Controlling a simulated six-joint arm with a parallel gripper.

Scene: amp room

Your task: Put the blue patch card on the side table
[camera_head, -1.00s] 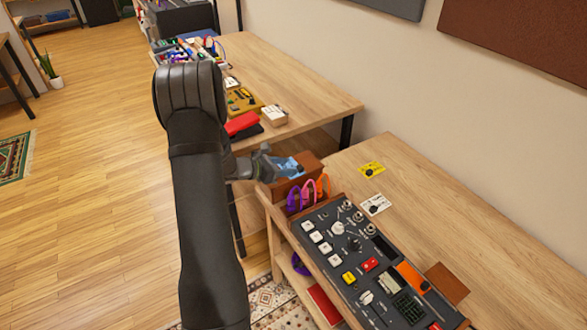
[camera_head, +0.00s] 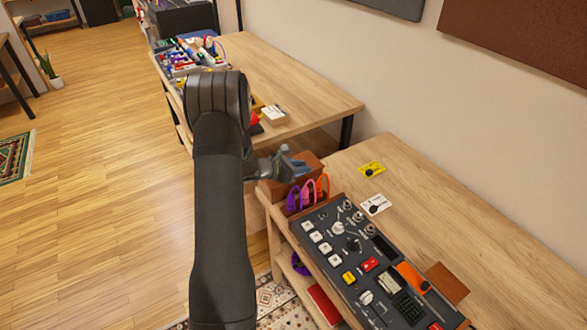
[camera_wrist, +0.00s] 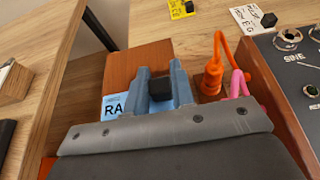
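The blue patch card (camera_wrist: 114,105), with the letters "RA" readable, is at the brown wooden box (camera_wrist: 140,62) in the wrist view. My fingers cover most of it. My gripper (camera_wrist: 160,85) has its two blue-grey fingers on either side of a black block, which looks like the card's handle. I cannot tell whether the fingers press on it. In the head view my gripper (camera_head: 290,160) is over the brown box (camera_head: 308,168), at the near table's left edge. Which table is the side table is not marked; a wooden table (camera_head: 300,80) stands behind.
A yellow card (camera_head: 371,168) and a white card (camera_head: 376,204) lie on the near wooden table (camera_head: 440,205). A dark control panel (camera_head: 365,260) with knobs and purple, pink and orange cables (camera_head: 322,186) stand close to the box. The far table holds a cluttered tray (camera_head: 190,58) and small items; its right part is clear.

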